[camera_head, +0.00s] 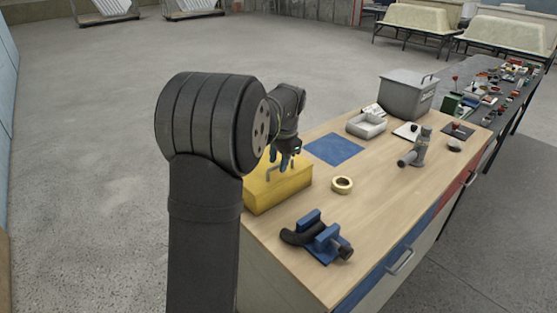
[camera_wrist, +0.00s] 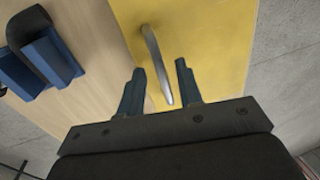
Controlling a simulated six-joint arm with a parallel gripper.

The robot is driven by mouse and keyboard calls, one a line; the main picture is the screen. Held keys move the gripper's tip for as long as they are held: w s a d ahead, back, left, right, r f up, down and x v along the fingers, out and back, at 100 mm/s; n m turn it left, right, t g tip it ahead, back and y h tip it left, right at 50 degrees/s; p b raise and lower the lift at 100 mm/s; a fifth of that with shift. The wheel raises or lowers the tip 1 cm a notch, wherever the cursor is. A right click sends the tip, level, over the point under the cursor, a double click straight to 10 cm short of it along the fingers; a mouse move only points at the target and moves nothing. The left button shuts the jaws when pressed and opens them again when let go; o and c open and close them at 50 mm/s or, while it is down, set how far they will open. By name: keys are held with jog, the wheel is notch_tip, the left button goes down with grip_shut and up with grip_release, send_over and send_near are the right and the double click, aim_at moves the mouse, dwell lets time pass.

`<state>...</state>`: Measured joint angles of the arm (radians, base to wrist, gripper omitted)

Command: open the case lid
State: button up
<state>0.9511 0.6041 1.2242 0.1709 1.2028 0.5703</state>
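The yellow case (camera_head: 283,190) sits on the near left part of the wooden workbench, its lid down. In the wrist view its yellow top (camera_wrist: 215,50) fills the upper middle, with a grey metal handle (camera_wrist: 156,62) standing on it. The handle also shows in the head view (camera_head: 278,173). My gripper (camera_head: 286,160) is over the case. In the wrist view my gripper (camera_wrist: 159,75) is open, and the handle lies between its two blue fingers. I cannot tell whether either finger touches the handle. My arm hides the left end of the case in the head view.
A blue vise (camera_head: 322,240) with a black pipe is near the front edge; a tape roll (camera_head: 342,185) lies right of the case. A blue mat (camera_head: 334,149) lies behind it. A grey pipe fitting (camera_head: 418,150) and grey bin (camera_head: 406,95) stand farther right. Bare wood lies between.

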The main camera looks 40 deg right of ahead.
grip_shut()
jog(key=shift+w+r+g, duration=0.4)
jog(key=shift+r, duration=0.25)
jog(key=w+r, duration=0.4)
jog(key=w, duration=0.5)
jog(key=w+r, duration=0.3)
jog(key=w, duration=0.6)
jog(key=shift+w+a+r+g, duration=0.15)
jog(key=shift+w+r+g, duration=0.05)
jog(key=shift+r+g, duration=0.2)
